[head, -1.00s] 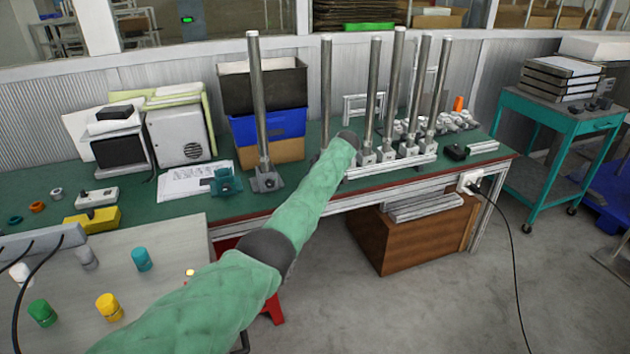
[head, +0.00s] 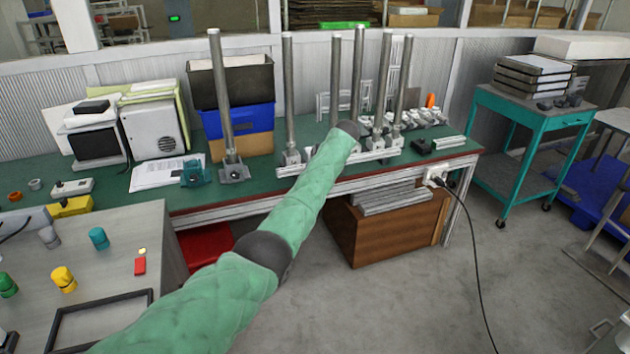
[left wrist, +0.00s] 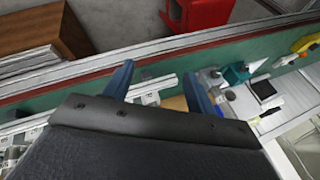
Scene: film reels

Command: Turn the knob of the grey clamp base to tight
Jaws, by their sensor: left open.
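Several grey clamp bases with upright poles stand on the green bench. One (head: 234,170) stands alone left of the rail; others, such as one (head: 292,158) near its left end, line the pale rail (head: 300,172). I cannot tell which is the task's base, and no knob position is readable. My left arm reaches over the rail's front in the head view, its wrist hiding part of the row. In the left wrist view my left gripper (left wrist: 158,86) is open, its blue fingers apart, with pale rail parts behind. Contact cannot be told. My right gripper is out of view.
A teal clamp (head: 195,174) sits left of the lone base. Blue and black bins (head: 237,121) stand behind it. A grey panel (head: 120,235) with coloured knobs is at front left. A brown cabinet (head: 385,235) is under the bench; a teal cart (head: 535,125) is right.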

